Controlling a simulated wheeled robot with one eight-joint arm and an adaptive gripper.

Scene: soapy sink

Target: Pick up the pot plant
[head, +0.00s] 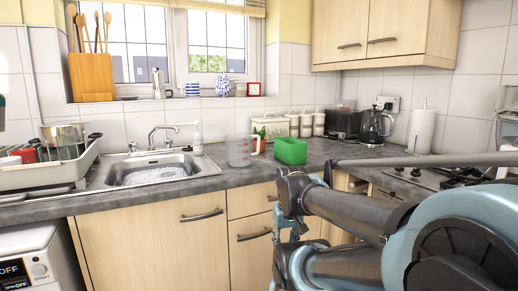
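I cannot make out a pot plant with certainty. An open green rectangular container (290,150) stands on the worktop right of the sink, and no leaves show in it. Behind it is a pale box with a green plant-like pattern (270,128). A round blue-and-white pot (223,86) stands on the windowsill, with no clear foliage. My arm fills the lower right of the head view, in front of the cupboards. Its fingertips cannot be made out, so I cannot see my gripper or anything in it.
A clear measuring jug (239,150) stands left of the green container. The sink (152,169) holds suds, with a dish rack (45,175) at its left. A kettle (374,126) and a hob (438,177) are at right.

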